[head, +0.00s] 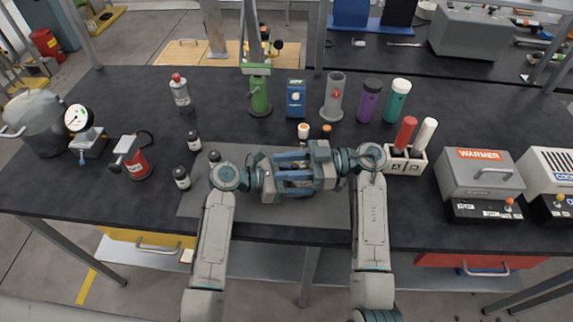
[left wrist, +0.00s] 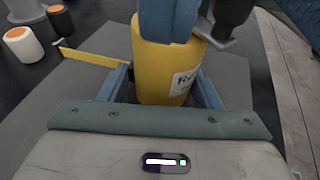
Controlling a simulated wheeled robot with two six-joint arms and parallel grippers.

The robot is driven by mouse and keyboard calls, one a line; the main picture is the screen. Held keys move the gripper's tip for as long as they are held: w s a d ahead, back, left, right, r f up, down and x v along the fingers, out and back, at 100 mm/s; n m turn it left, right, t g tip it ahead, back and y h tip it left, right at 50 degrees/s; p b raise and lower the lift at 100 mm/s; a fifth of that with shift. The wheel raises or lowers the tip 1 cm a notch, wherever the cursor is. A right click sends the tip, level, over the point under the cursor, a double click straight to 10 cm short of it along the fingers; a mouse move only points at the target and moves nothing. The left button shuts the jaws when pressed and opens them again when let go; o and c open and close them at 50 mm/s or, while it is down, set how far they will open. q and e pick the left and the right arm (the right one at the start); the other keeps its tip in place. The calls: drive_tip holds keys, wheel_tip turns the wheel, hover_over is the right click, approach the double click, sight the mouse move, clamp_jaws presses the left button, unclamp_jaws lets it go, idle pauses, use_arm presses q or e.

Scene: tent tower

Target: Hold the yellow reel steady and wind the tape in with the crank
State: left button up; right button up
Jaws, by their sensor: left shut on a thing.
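The yellow reel (left wrist: 160,75) stands upright in the left wrist view, with a white label on its side. My left gripper (left wrist: 160,92) has its blue fingers on both sides of the reel and is shut on it. A yellow tape strip (left wrist: 92,57) runs out from the reel to the left. A dark knob-like part (left wrist: 233,12), perhaps the crank's handle, shows above the reel, beside a blue part that partly covers the reel's top. In the head view my right gripper (head: 312,168) meets the left one over the grey mat; its jaws are unclear. The grippers hide the reel there.
The grey mat (head: 240,152) lies on the dark table. Two small orange-topped containers (head: 303,131) (head: 326,130) stand just behind the grippers. Small dark bottles (head: 181,178) stand left, a white holder (head: 404,163) with red and white tubes right, and a WARMER box (head: 478,175) farther right.

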drive_tip(key=w+d, duration=0.2)
drive_tip(key=d, duration=1)
drive_tip(key=shift+c, duration=0.3)
drive_tip(key=shift+w+d+f, duration=0.2)
drive_tip(key=shift+d, duration=0.6)
drive_tip(key=a, duration=0.4)
drive_tip(key=s+a, duration=0.1)
drive_tip(key=a, duration=0.3)
drive_tip(key=s+a, duration=0.1)
drive_tip(key=a, duration=0.2)
drive_tip(key=shift+a, duration=0.4)
drive_tip(key=shift+c, duration=0.5)
clamp_jaws()
